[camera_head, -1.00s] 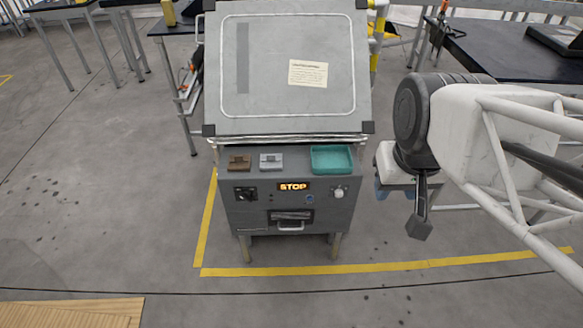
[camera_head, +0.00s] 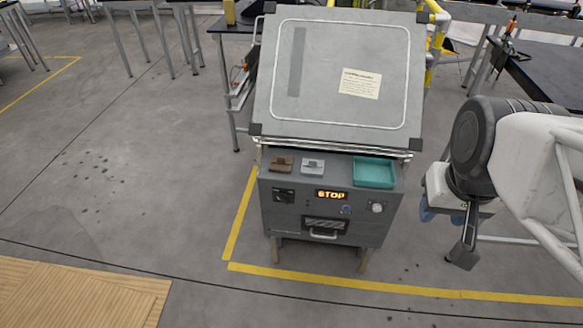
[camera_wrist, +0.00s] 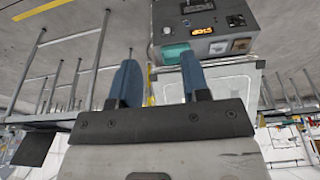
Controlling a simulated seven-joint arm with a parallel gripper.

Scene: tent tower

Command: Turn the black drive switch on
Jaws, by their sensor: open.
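The black drive switch (camera_head: 283,195) sits on the left of the grey machine's (camera_head: 272,222) front panel. It also shows, small and upside down, in the wrist view (camera_wrist: 236,20). Its exact angle is too small to tell. An orange lit display (camera_head: 331,195) beside it reads STOP. My gripper (camera_wrist: 158,62) is open and empty, with two blue fingers spread apart in the wrist view. In the head view it is right of the machine, partly hidden by my arm, and apart from the switch.
A white knob (camera_head: 377,208) and a drawer handle (camera_head: 323,234) are on the same panel. Black tables stand behind. The floor in front is clear.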

